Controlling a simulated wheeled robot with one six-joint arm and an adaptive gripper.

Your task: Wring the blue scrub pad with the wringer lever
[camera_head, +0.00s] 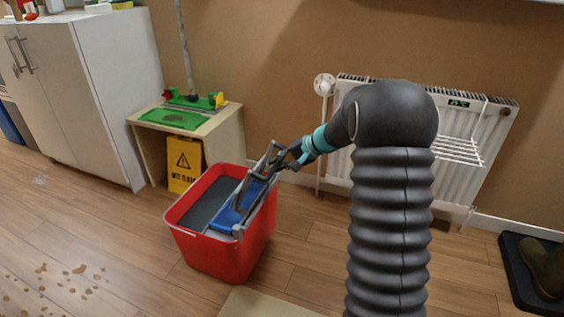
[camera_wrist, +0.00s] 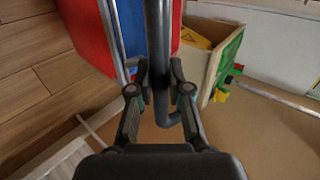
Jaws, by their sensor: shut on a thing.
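The red bucket (camera_head: 228,258) stands on the floor left of my arm, with grey water inside. A grey wringer frame (camera_head: 262,207) sits on its right side. A blue piece (camera_head: 232,214) lies in the wringer; it may be the scrub pad, but I cannot tell for sure. My gripper (camera_head: 280,158) is above the bucket's right rear side. In the wrist view my gripper (camera_wrist: 160,88) is shut on the dark wringer lever (camera_wrist: 157,35), which runs between its fingers. The red bucket wall (camera_wrist: 88,30) and a blue strip (camera_wrist: 131,25) show beyond.
A small wooden table (camera_head: 218,138) with a green mat (camera_head: 174,119) and an upright pole (camera_head: 184,45) stands behind the bucket. A yellow wet-floor sign (camera_head: 185,165) stands beneath. A white radiator (camera_head: 470,130) is on the wall behind my arm. Brown spots (camera_head: 80,269) mark the left floor.

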